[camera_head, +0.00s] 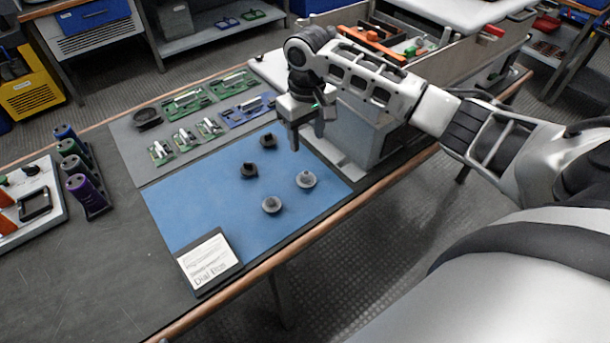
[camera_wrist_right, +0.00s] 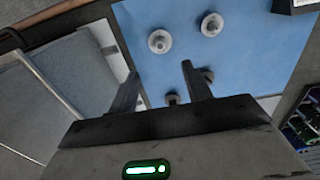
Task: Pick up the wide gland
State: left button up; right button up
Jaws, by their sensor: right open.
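Several small glands stand on the blue mat (camera_head: 190,212). Two are light grey with broad round flanges: one on the right (camera_head: 306,179) and one nearer the front edge (camera_head: 271,204). Two are dark: one at the back (camera_head: 268,142) and one at middle left (camera_head: 249,170). I cannot tell for sure which is the wide gland. My right gripper (camera_head: 307,138) is open and empty, above the mat's back right side. In the right wrist view, the light grey glands (camera_wrist_right: 160,41) (camera_wrist_right: 211,25) lie beyond the fingertips; the dark ones (camera_wrist_right: 208,75) (camera_wrist_right: 171,98) are partly hidden near the right finger.
A grey box (camera_head: 358,133) stands right of the mat, close to my right arm. Green circuit boards (camera_head: 187,101) and a black ring (camera_head: 147,117) lie behind the mat. A card (camera_head: 208,260) lies at its front; purple and green cylinders (camera_head: 82,190) stand left.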

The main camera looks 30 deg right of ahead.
aim_at(306, 173)
notch_tip(306, 173, down, 12)
jog(key=c, duration=1.1)
